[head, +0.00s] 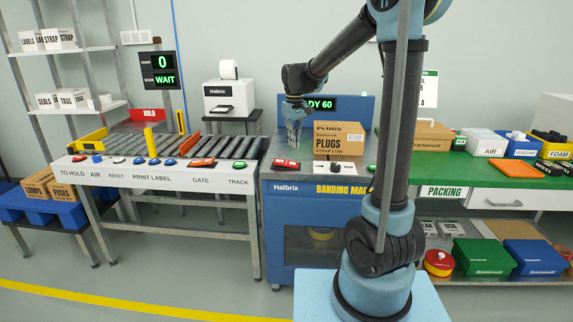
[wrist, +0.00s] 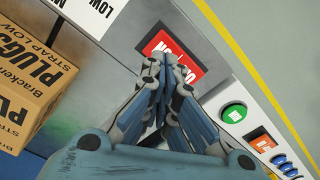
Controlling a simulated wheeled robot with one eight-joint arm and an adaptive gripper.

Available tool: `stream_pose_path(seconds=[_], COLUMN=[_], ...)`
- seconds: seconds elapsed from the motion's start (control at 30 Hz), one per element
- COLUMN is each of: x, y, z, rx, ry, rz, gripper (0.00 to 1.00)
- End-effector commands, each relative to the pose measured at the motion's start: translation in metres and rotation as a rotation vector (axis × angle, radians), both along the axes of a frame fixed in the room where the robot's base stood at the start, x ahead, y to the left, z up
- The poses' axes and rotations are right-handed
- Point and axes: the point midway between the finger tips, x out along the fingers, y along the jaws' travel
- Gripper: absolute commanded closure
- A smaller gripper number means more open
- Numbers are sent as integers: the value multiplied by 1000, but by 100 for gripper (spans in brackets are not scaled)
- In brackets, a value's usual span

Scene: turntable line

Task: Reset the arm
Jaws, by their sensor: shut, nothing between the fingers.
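My gripper (head: 295,138) hangs fingers-down over the left part of the blue banding machine (head: 315,215), left of the plugs box. In the wrist view my gripper (wrist: 160,75) has its fingers together with nothing between them. A red switch (wrist: 185,45) with white lettering lies just beyond the fingertips and is partly covered by them. The red switch (head: 286,164) also shows below my gripper in the head view. I cannot tell whether the fingers touch it. My arm reaches up from its base and bends over to the left.
A cardboard PLUGS box (head: 339,138) stands on the banding machine close right of my gripper. A roller conveyor (head: 180,148) with a row of buttons is at left. A display (head: 320,104) stands behind. A green packing bench (head: 480,172) with boxes is at right.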

Motion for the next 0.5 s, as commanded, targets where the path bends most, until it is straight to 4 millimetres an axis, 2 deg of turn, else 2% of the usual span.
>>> stream_pose_path(seconds=[0.17, 0.27, 0.37, 0.5], x=[-1, -7, -21, -48], y=[-1, -9, -25, -54], z=[0, 3, 7, 13], rx=[0, 2, 5, 10], ry=[0, -4, -11, -28], rz=[-2, -12, -32, -73], gripper=[100, 100, 100, 100])
